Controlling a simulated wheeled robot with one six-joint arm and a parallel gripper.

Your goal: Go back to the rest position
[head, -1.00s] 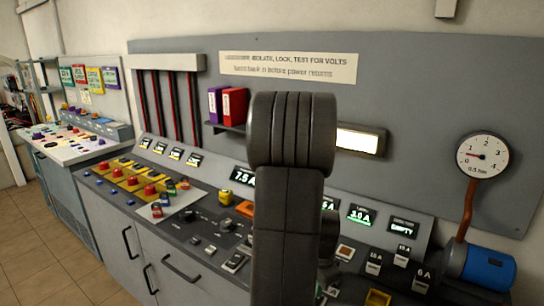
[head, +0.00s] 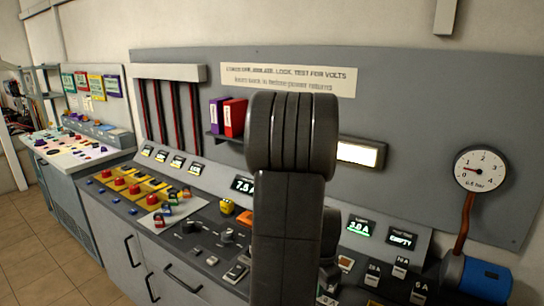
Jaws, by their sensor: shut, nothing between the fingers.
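The upper part of my arm stands upright in the middle of the head view, dark grey with a ribbed joint at the top. It covers part of the control console (head: 135,236) and the grey back panel (head: 400,110). Another dark part of my arm shows just behind it, low down over the console. My gripper cannot be seen; my own arm or the frame edge hides it.
A round gauge (head: 481,168) on a copper pipe meets a blue cylinder (head: 486,280) at right. Tiled floor (head: 35,240) is open at left.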

